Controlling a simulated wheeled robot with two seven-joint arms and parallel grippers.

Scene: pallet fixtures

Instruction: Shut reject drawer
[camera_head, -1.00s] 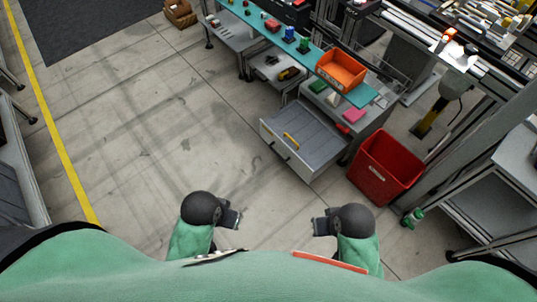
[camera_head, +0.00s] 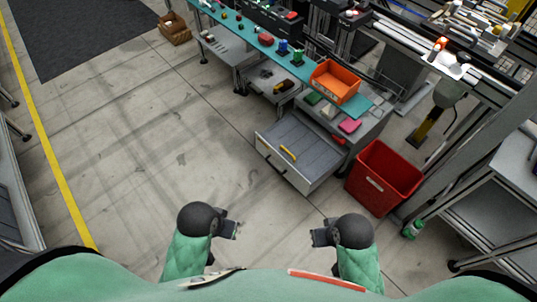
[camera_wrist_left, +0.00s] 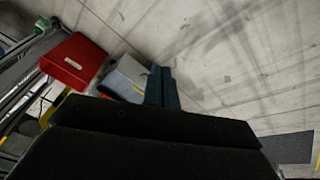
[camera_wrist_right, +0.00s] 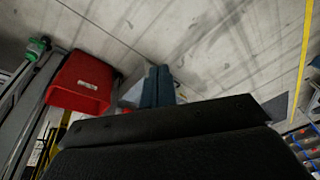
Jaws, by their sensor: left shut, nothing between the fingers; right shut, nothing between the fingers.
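The reject drawer (camera_head: 303,150) is grey and pulled out from the bench, with its front (camera_head: 283,167) facing me and a dark handle on it. A yellow item (camera_head: 288,153) lies inside it. Part of the drawer also shows in the left wrist view (camera_wrist_left: 124,78), partly hidden by my gripper. My left gripper (camera_head: 237,229) and my right gripper (camera_head: 313,235) are both shut and empty, held low in front of my body, apart from the drawer. The shut fingers show in the left wrist view (camera_wrist_left: 161,88) and the right wrist view (camera_wrist_right: 158,86).
A red bin (camera_head: 383,178) stands on the floor just right of the drawer. An orange tray (camera_head: 335,81) sits on the teal bench top above. A metal cart (camera_head: 490,200) stands at the right. The floor between me and the drawer is clear.

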